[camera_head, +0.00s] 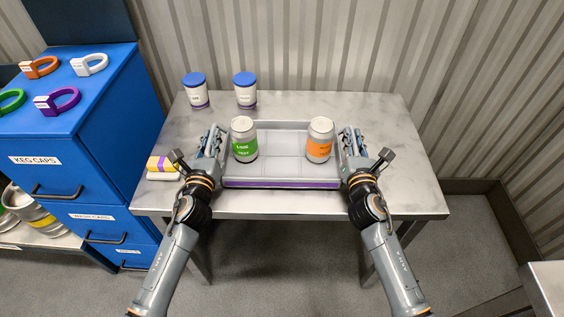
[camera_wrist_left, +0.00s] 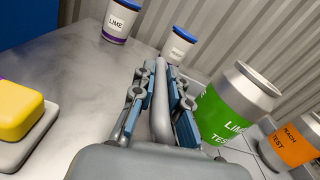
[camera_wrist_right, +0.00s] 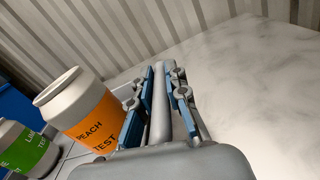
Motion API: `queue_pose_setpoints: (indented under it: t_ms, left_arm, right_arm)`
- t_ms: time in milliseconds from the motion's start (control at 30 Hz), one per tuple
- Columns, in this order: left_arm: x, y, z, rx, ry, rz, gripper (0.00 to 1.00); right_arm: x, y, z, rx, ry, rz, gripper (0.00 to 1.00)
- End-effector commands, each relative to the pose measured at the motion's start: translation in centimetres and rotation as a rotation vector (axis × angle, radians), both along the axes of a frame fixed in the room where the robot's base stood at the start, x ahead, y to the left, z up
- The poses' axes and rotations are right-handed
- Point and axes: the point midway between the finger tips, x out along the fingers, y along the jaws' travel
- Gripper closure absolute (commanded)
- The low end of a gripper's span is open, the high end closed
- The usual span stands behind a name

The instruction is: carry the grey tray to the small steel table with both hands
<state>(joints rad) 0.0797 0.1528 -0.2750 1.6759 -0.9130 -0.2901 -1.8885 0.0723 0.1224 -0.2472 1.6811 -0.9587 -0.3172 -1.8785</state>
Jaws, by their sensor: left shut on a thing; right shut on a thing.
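The grey tray (camera_head: 280,172) is in the middle of a steel-topped table in the head view, with a purple strip along its front edge. A green-labelled lime can (camera_head: 244,140) stands upright in its left part and an orange-labelled peach can (camera_head: 319,140) in its right part. My left gripper (camera_head: 217,140) is shut on the tray's left side; the left wrist view shows the grey rim bar (camera_wrist_left: 161,100) between the blue finger pads. My right gripper (camera_head: 348,142) is shut on the right side, with its rim bar (camera_wrist_right: 160,100) between the pads. I cannot tell whether the tray touches the table.
Two blue-lidded tubs (camera_head: 195,90) (camera_head: 245,90) stand behind the tray. A yellow sponge-like block (camera_head: 161,163) lies at the table's left edge. A blue drawer cabinet (camera_head: 75,140) stands left. Another steel surface (camera_head: 550,285) shows at lower right. The table (camera_head: 400,180) is clear on the right.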

Motion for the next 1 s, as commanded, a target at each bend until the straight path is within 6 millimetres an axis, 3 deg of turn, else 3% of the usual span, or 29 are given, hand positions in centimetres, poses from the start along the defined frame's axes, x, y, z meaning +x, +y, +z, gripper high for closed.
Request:
queue_pose_setpoints:
  t_ms: [100, 133, 233, 633, 767, 1000]
  left_arm:
    - [0.1, 0.2, -0.8, 0.001, -0.004, 0.003, 1.00]
    - [0.0, 0.2, -0.8, 0.001, 0.001, 0.004, 0.82]
    - [0.0, 0.1, -0.6, 0.001, 0.001, 0.003, 0.63]
    - [-0.7, 0.1, -0.7, 0.000, 0.000, 0.000, 0.63]
    - [-2.8, 0.1, -0.7, 0.000, 0.002, 0.000, 0.63]
    - [-8.1, 0.3, -0.8, 0.000, 0.003, 0.000, 0.63]
  right_arm:
    - [0.1, -0.1, -0.8, -0.001, -0.004, -0.003, 1.00]
    - [0.0, -0.2, -0.8, -0.001, 0.001, -0.004, 0.82]
    - [0.0, -0.1, -0.6, -0.001, 0.001, -0.003, 0.63]
    - [0.0, 0.0, -0.6, 0.000, 0.000, -0.001, 0.63]
    - [0.0, 0.0, -0.6, 0.000, 0.000, 0.000, 0.63]
    - [0.0, 0.0, -0.6, 0.000, 0.000, 0.000, 0.63]
